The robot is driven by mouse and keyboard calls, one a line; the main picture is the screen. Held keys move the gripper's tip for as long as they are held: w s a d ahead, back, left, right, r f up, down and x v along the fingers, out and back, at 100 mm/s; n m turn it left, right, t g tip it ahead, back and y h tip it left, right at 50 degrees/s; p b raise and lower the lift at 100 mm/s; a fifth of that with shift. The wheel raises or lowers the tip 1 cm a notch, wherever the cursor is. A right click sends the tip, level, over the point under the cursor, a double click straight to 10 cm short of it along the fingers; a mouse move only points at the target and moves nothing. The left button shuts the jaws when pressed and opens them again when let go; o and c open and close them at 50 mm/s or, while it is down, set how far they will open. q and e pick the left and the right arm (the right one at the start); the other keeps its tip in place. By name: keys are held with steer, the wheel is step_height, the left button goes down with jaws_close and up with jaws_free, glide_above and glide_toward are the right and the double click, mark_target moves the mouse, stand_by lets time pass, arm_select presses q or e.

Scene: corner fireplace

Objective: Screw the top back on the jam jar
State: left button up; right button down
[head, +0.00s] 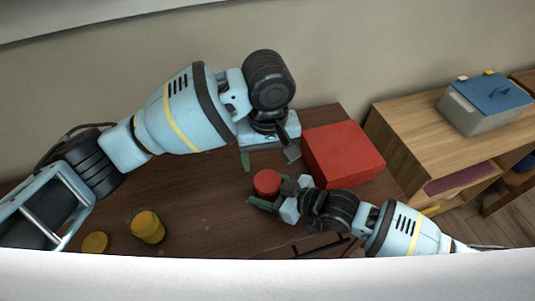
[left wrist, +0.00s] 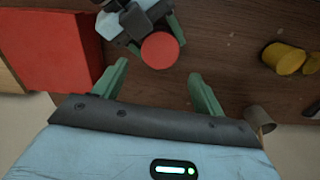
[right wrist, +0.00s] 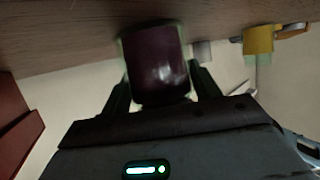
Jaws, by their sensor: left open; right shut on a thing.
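The jam jar (right wrist: 156,68) is dark purple in the right wrist view, between the fingers of my right gripper (right wrist: 160,88). My right gripper is shut on its sides. From above a round red top (head: 267,181) shows at the jar's upper end; it also shows in the left wrist view (left wrist: 160,50). I cannot tell whether it is screwed tight. My left gripper (head: 269,156) is open and empty, pointing down behind the jar in the head view. In the left wrist view the red top lies just beyond the left fingertips (left wrist: 158,72), apart from them.
A red box (head: 343,153) stands right of the jar on the dark table (head: 205,200). A yellow jar (head: 147,227) and a yellow disc (head: 95,242) lie at the front left. A wooden shelf (head: 420,110) with a blue-lidded box (head: 475,110) is at the right.

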mark_target(267, 181)
arm_select(q)
steer(key=shift+n, duration=0.6)
steer(key=shift+f, duration=4)
steer(key=shift+c, duration=0.3)
steer(key=c, duration=0.7)
steer(key=o, duration=1)
steer(key=shift+o, duration=0.2)
